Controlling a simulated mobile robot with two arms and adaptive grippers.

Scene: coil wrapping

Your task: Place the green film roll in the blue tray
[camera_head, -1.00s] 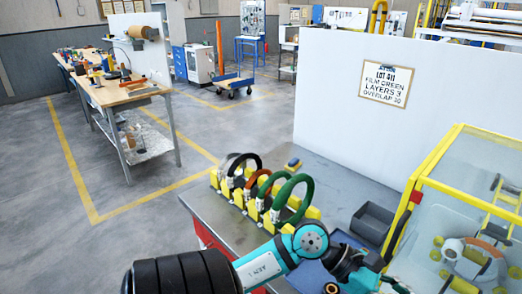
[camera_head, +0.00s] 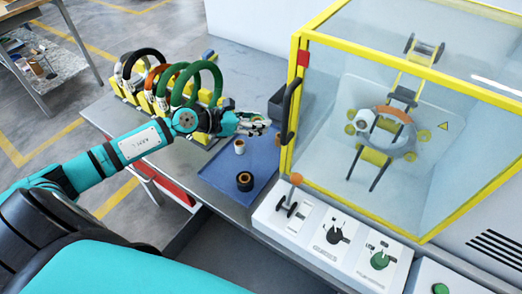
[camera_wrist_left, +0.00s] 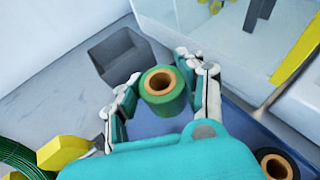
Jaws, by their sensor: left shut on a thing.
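The green film roll (camera_wrist_left: 163,102), a short green cylinder with a tan core, is between the fingers of my left gripper (camera_wrist_left: 163,90) in the left wrist view. The gripper is shut on it, and the roll is upright. In the head view, my left gripper (camera_head: 262,124) is over the far edge of the blue tray (camera_head: 214,176), and the roll is hard to make out there. The tray also shows behind the roll in the wrist view (camera_wrist_left: 145,124). My right gripper is not in view.
A black roll (camera_head: 245,182) and a pale roll (camera_head: 239,147) stand on the tray. A yellow rack (camera_head: 207,101) with several coils is to the left. A yellow-framed clear enclosure (camera_head: 297,110) with a black handle stands close on the right. A grey bin (camera_wrist_left: 115,54) is behind.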

